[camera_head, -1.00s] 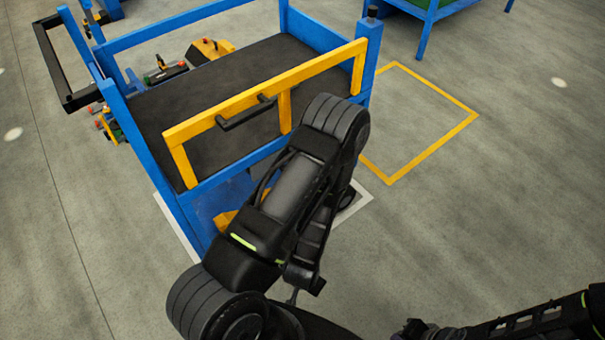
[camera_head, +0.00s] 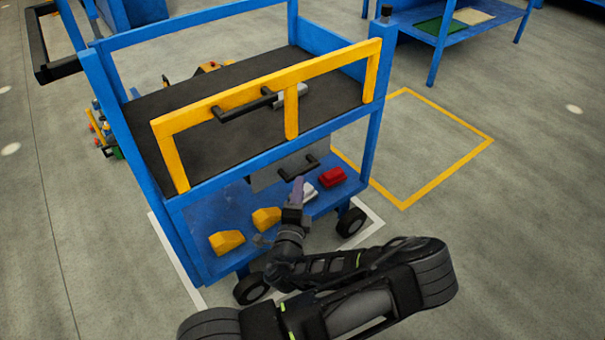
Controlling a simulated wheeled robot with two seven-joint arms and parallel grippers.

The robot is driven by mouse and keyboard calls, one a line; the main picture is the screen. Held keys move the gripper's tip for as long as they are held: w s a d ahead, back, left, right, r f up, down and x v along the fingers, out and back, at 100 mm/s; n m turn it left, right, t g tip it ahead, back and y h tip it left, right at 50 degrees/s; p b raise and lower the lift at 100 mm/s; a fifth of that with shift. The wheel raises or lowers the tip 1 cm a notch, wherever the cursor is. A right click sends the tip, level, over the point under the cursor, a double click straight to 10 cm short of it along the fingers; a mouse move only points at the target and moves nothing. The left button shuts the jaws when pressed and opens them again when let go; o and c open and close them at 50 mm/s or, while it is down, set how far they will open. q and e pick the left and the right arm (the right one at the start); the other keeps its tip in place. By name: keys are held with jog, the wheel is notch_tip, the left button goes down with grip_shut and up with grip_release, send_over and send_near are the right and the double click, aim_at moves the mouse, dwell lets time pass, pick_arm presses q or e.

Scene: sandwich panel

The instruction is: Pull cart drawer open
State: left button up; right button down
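The blue cart (camera_head: 90,75) stands in front of me with a dark upper deck and a yellow front rail. Below the deck's front edge is a grey drawer front (camera_head: 266,179), partly hidden. A black bar handle (camera_head: 300,170) shows at its right side. My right gripper is out of view.
Another black handle (camera_head: 245,107) is on the yellow rail (camera_head: 340,61). Yellow blocks (camera_head: 227,241), a white piece and a red block (camera_head: 332,177) lie on the lower shelf. A grey object (camera_head: 291,97) is on the deck. A blue table (camera_head: 470,22) stands back right; floor between is clear.

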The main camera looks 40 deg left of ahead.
aim_at(302, 175)
pick_arm(q)
jog(key=shift+w, duration=0.1)
jog(key=b+x, duration=0.1)
jog(key=x, duration=0.6)
jog(key=shift+w+a, duration=0.2)
jog(key=shift+w, duration=0.05)
grip_shut()
dwell(1.2)
